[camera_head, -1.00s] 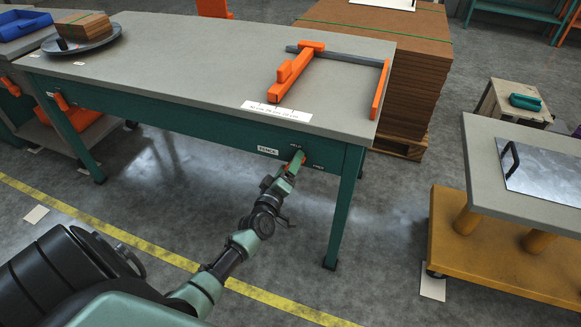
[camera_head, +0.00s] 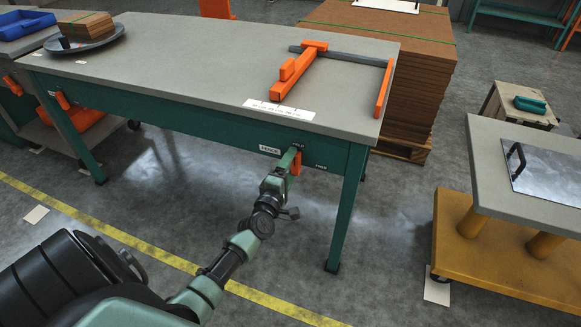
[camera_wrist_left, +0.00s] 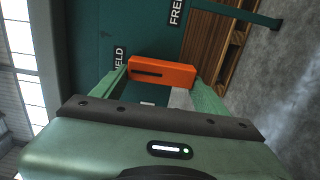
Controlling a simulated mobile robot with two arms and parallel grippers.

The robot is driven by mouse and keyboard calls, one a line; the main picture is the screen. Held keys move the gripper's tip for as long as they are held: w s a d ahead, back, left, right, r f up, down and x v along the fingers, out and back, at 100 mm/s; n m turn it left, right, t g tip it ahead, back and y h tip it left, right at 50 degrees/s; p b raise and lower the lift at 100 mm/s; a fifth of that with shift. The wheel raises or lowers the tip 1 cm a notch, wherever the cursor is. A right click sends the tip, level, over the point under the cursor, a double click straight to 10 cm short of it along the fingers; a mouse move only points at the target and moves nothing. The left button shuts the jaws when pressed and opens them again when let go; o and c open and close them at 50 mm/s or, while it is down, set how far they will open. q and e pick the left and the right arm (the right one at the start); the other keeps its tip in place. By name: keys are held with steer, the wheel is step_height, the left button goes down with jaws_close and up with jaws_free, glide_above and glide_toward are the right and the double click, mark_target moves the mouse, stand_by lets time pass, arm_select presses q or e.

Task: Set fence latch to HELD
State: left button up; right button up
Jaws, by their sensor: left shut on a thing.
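The fence latch has an orange handle (camera_head: 296,163) on the green front apron of the bench, right of the FENCE label (camera_head: 269,150). It lies close below the HELD label (camera_head: 297,143); the FREE label (camera_head: 320,168) is to its right and lower. My left gripper (camera_head: 290,161) is at the handle and covers part of it. In the left wrist view the orange handle (camera_wrist_left: 162,73) sits between my two green fingers, and the gripper (camera_wrist_left: 160,84) is shut on it. The HELD label (camera_wrist_left: 119,62) there is beside the left finger. The latch pivot is hidden.
The grey bench top (camera_head: 200,60) carries an orange fence (camera_head: 302,66) with a grey bar. A yellow cart (camera_head: 505,250) stands right, with clear floor between it and the bench leg (camera_head: 345,215). A stack of brown boards (camera_head: 415,75) stands behind the bench.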

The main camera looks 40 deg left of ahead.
arm_select(q)
steer(key=shift+f, duration=0.1)
stand_by(0.3)
steer(key=o, duration=1.4)
steer(key=shift+c, duration=0.2)
steer(key=shift+s, duration=0.1)
arm_select(e)
steer(key=shift+r, duration=0.1)
arm_select(q)
steer(key=v, duration=0.7)
steer(key=shift+s+p, duration=0.35)
steer(key=shift+p, duration=0.1)
arm_select(e)
steer(key=f, duration=0.3)
steer(key=shift+s+f, duration=0.15)
steer(key=shift+s, duration=0.2)
arm_select(q)
steer(key=shift+d, duration=0.15)
